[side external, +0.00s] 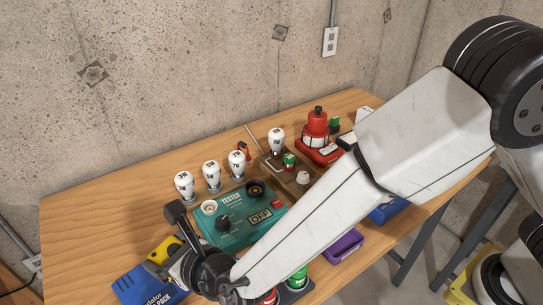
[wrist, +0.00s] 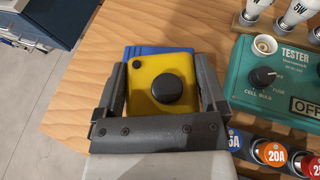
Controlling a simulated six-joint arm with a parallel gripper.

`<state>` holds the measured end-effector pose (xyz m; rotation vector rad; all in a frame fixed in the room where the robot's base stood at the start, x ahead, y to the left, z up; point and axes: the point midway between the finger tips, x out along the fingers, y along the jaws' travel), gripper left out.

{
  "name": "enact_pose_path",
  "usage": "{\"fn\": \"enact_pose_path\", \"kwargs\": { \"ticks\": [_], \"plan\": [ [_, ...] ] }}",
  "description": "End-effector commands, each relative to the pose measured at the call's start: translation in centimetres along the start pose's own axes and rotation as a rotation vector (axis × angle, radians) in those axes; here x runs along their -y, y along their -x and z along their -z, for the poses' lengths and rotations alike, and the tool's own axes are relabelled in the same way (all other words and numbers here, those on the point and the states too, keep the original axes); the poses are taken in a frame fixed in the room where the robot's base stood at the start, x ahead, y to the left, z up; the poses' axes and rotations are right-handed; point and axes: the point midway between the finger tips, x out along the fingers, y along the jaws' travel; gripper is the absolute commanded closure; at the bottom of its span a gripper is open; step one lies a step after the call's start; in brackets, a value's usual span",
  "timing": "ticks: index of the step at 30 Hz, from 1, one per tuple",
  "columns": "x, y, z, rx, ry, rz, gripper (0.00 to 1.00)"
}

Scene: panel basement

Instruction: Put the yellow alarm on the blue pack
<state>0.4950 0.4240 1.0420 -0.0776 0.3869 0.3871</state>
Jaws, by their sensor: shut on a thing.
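My gripper (wrist: 162,78) is shut on the yellow alarm (wrist: 149,98), a yellow block with a round black knob, with one finger on each side of it. The alarm also shows in the side view (side external: 163,249), partly hidden by my gripper (side external: 168,255). The blue pack (side external: 140,288) lies at the table's front left corner, with white lettering on it. In the wrist view only a blue strip of the pack (wrist: 150,49) shows behind and beneath the alarm. I cannot tell whether the alarm touches the pack.
A teal tester (side external: 237,222) stands to the right of the alarm. Several white bulbs (side external: 212,175) stand behind it. A dark rack with coloured fuses (wrist: 270,152) is in front of the tester. A red lamp (side external: 316,130) and a purple tray (side external: 342,247) are farther right.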

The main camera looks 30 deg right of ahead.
Motion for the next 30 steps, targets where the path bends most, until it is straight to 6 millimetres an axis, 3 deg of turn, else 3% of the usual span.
{"fn": "enact_pose_path", "kwargs": {
  "ticks": [5,18,30],
  "plan": [
    [-0.7,-2.5,0.2,0.000,0.000,0.000,0.75],
    [-1.9,-7.4,2.9,-0.001,0.000,0.000,0.75],
    [-2.1,-8.4,3.4,0.000,0.000,0.000,0.75]
  ]
}}
